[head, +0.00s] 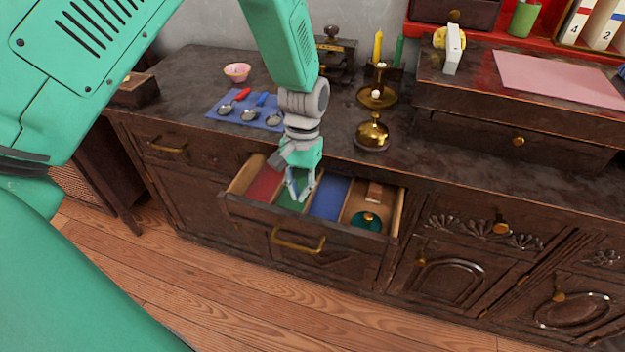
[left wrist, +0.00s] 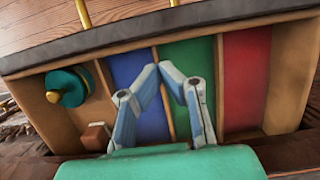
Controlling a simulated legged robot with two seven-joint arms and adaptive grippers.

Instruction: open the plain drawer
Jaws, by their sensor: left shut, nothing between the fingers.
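A plain-fronted drawer (head: 345,262) with a brass bar handle (head: 298,240) stands pulled out of the middle of the dark cabinet. Its compartments have red, green, blue and bare wood floors; the right one holds a teal round object (head: 366,221) and a small brown block (head: 374,192). My left gripper (head: 300,198) is shut and empty, pointing down over the green compartment, behind the drawer front. In the left wrist view the closed fingertips (left wrist: 164,66) show over the green and blue sections of the drawer (left wrist: 60,60). My right gripper is out of view.
Another drawer with a brass handle (head: 167,148) is closed at the left. A carved drawer (head: 470,222) is closed at the right.

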